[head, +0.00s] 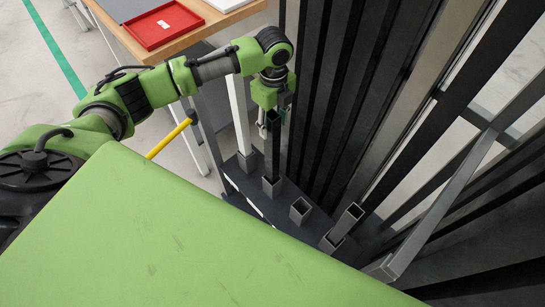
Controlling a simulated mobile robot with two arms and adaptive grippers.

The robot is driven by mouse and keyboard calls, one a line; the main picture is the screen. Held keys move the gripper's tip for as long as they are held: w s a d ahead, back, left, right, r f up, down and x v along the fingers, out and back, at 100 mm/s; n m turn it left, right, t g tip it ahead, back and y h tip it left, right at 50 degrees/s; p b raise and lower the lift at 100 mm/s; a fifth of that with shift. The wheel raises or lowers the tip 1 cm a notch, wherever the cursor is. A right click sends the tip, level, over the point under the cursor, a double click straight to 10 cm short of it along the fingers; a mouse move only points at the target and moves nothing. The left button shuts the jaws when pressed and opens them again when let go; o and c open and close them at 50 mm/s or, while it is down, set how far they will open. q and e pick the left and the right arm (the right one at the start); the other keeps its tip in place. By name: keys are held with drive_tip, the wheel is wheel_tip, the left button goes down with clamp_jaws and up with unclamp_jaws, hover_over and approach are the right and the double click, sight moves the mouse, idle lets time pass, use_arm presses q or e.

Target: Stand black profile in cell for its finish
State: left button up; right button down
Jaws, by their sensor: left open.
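The black profile (272,150) stands upright, with its lower end inside a square metal cell (272,186) on a dark base plate. My left gripper (271,124) is at the top of the black profile, with its fingers open on either side; I cannot tell whether they touch it. A white profile (240,115) stands in the cell behind and to the left. The nearer cell (300,210) looks empty. My right gripper is not in view.
Tall dark profiles (350,90) stand close to the right of the gripper. A grey metal bar (440,205) slants at the right. A wooden table (215,22) with a red tray (163,25) is at the back left. A yellow bar (168,138) is below my arm.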

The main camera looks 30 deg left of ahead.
use_arm(q)
drive_tip(key=f, duration=0.3)
drive_tip(key=f+p, duration=0.1)
drive_tip(key=shift+s+f, duration=0.4)
drive_tip(key=shift+w+f, duration=0.1)
drive_tip(key=shift+f, duration=0.35)
drive_tip(key=shift+r, duration=0.1)
clamp_jaws()
